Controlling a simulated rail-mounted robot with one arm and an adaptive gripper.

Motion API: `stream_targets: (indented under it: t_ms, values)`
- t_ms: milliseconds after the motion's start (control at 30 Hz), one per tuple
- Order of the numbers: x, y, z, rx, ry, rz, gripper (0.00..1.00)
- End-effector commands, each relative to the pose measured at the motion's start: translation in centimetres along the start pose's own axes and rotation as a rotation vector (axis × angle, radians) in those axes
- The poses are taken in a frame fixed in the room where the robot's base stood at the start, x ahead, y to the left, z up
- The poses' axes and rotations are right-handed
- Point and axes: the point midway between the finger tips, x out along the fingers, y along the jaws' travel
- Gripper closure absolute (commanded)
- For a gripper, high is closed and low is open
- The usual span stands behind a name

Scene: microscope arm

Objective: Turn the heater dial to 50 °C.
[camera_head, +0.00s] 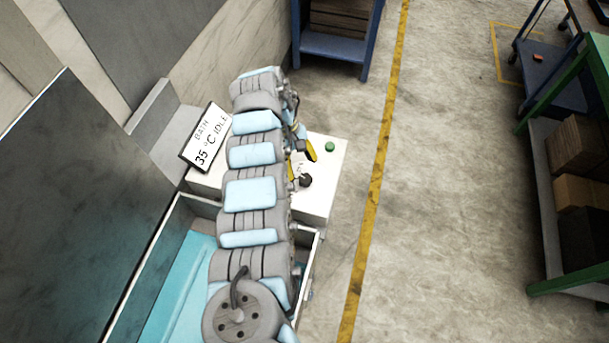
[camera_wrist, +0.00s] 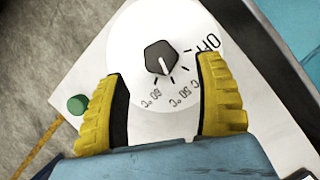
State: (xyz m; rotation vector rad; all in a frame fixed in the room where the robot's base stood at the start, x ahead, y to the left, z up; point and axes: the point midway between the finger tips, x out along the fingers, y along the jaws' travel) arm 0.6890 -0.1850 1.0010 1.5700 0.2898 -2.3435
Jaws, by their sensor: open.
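The heater dial has a white round face (camera_wrist: 205,20) and a black knob (camera_wrist: 159,57), with OFF, 50 °C and 60 °C among its printed marks. The knob's white line points toward the lower part of the scale; its exact mark is hard to read. In the head view the dark knob (camera_head: 306,180) shows beside my arm. My gripper (camera_wrist: 160,70) is open, its yellow fingers on either side of the lower dial, apart from the knob. The right finger hides part of the scale. In the head view my gripper (camera_head: 302,160) is partly hidden by my arm.
A display (camera_head: 206,138) reads BATH 35 °C IDLE. A green button (camera_wrist: 77,104) sits left of the dial in the wrist view. The bath's metal rim (camera_head: 150,262) is left of my arm. Open floor (camera_head: 440,200) lies to the right.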

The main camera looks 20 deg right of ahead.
Motion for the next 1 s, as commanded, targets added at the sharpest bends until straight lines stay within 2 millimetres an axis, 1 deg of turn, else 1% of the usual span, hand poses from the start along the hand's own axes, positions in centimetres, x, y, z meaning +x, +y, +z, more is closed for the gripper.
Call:
stream_targets:
  t_ms: [33, 100, 200, 300, 467, 700, 733, 767, 800, 867, 900, 933, 967, 1000]
  values:
    - [0.9, -0.1, 0.1, -0.002, -0.005, -0.001, 0.30]
    - [2.1, -0.2, 0.1, -0.002, -0.007, -0.003, 0.30]
    - [3.3, -0.2, 0.1, -0.002, -0.007, -0.004, 0.30]
    - [4.0, -0.1, 0.1, -0.001, -0.003, -0.002, 0.30]
    - [4.6, -0.1, 0.0, -0.001, -0.001, -0.001, 0.30]
    - [4.6, -0.1, 0.0, -0.001, -0.001, -0.001, 0.30]
    - [4.6, -0.1, 0.0, -0.001, -0.001, -0.001, 0.33]
    - [4.6, -0.1, 0.0, -0.001, -0.001, -0.001, 0.42]
    - [4.6, -0.1, 0.0, -0.001, -0.001, -0.001, 0.53]
    - [4.6, -0.1, 0.0, -0.001, -0.001, -0.001, 0.71]
    - [4.6, -0.1, 0.0, -0.001, -0.001, -0.001, 0.82]
    - [4.6, -0.1, 0.0, -0.001, -0.002, -0.001, 0.91]
    - [4.6, -0.1, 0.0, -0.001, -0.002, -0.001, 0.95]
    - [4.6, -0.1, 0.0, -0.001, -0.002, -0.001, 0.95]
